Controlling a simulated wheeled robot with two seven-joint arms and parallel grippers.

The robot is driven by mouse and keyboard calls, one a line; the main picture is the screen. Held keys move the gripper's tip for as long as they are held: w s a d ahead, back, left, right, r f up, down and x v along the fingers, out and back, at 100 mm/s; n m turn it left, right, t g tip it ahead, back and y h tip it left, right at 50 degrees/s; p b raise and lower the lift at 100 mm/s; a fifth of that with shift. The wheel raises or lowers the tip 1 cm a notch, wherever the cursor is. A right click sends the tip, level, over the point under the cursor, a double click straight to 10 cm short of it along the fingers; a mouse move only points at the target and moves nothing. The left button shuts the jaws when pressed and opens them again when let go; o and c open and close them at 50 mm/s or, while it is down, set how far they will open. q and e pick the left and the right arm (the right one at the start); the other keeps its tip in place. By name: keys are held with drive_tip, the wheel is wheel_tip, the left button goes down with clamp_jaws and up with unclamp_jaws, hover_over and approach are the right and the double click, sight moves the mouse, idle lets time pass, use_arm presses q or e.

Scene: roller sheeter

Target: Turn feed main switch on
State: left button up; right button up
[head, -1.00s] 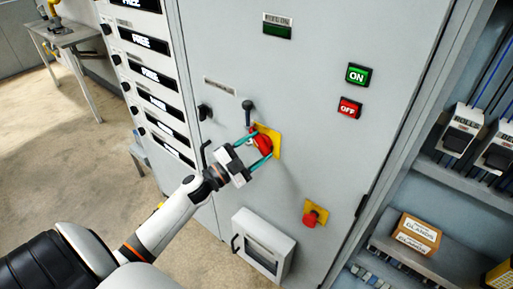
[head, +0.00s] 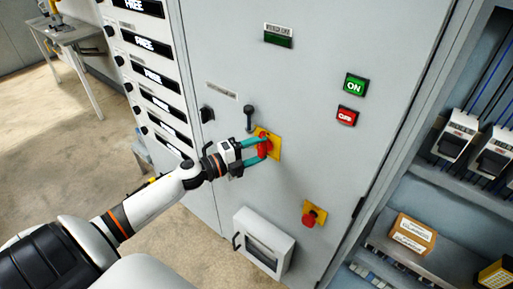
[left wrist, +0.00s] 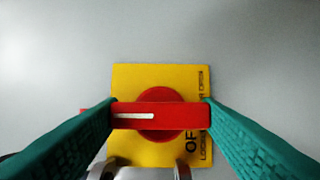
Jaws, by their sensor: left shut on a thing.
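The main switch is a red rotary handle (head: 264,147) on a yellow plate (head: 275,146), on the grey cabinet door. In the left wrist view the red handle (left wrist: 160,116) lies level across the yellow plate (left wrist: 160,77), its white mark on the left part. Part of the lettering on the plate's right side shows; the rest is covered. My left gripper (head: 262,149) has its teal fingers shut on the two ends of the handle, and it also shows in the left wrist view (left wrist: 160,118). My right gripper is not in view.
A green ON button (head: 355,84) and a red button (head: 347,116) sit to the right. A second red knob (head: 310,217) on yellow is lower down. A black lever (head: 249,115) stands just left of the switch. A box-like window (head: 264,244) juts out below.

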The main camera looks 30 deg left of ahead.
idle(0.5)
use_arm(q)
drive_tip(key=o, duration=1)
drive_tip(key=b+v, duration=0.3)
drive_tip(key=v, duration=0.9)
